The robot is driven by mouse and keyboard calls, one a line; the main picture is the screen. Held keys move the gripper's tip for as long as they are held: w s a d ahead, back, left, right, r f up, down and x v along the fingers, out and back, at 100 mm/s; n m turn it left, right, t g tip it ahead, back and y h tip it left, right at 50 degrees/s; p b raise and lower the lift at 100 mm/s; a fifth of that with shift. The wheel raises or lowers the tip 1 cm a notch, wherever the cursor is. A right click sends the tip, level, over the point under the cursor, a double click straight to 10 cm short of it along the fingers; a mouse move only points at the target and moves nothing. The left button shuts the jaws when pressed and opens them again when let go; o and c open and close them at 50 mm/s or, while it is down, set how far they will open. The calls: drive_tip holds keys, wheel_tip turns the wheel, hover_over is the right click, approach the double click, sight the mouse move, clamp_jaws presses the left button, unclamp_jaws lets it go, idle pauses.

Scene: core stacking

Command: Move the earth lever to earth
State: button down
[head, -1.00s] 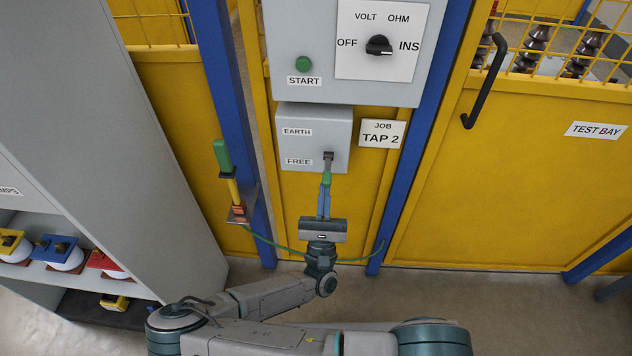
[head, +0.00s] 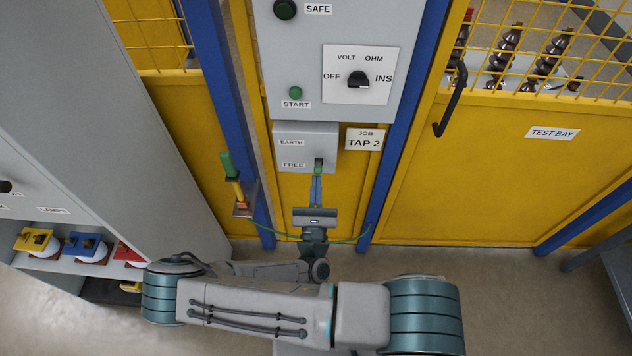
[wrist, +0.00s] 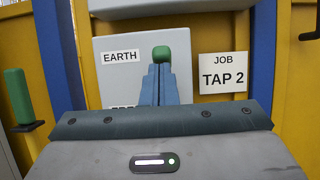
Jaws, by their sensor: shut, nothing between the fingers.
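The earth lever (head: 318,163) is a dark lever with a green grip on the front of a small grey box (head: 306,133). The box carries an EARTH label above and a FREE label below, and the lever sits at the FREE level. In the wrist view the lever's green end (wrist: 161,53) shows just above my fingertips. My gripper (head: 316,178) is shut and empty, with its blue fingers pointing up at the lever from below. The wrist view shows the fingers (wrist: 159,70) together; they hide the lower part of the lever. I cannot tell whether they touch it.
A green-handled rod (head: 229,168) stands in a holder on the blue post to the left, with a green cable (head: 280,236) hanging past my wrist. A JOB TAP 2 sign (head: 364,139) is right of the box. Above is a grey panel with a dial (head: 357,79).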

sight(317, 168)
drive_tip(key=shift+w+r+p, duration=0.2)
drive_tip(key=shift+r+p, duration=0.35)
drive_tip(key=shift+r, duration=0.1)
drive_tip(key=shift+w+r+p, duration=0.2)
drive_tip(key=shift+r+p, duration=0.35)
drive_tip(key=shift+r, duration=0.35)
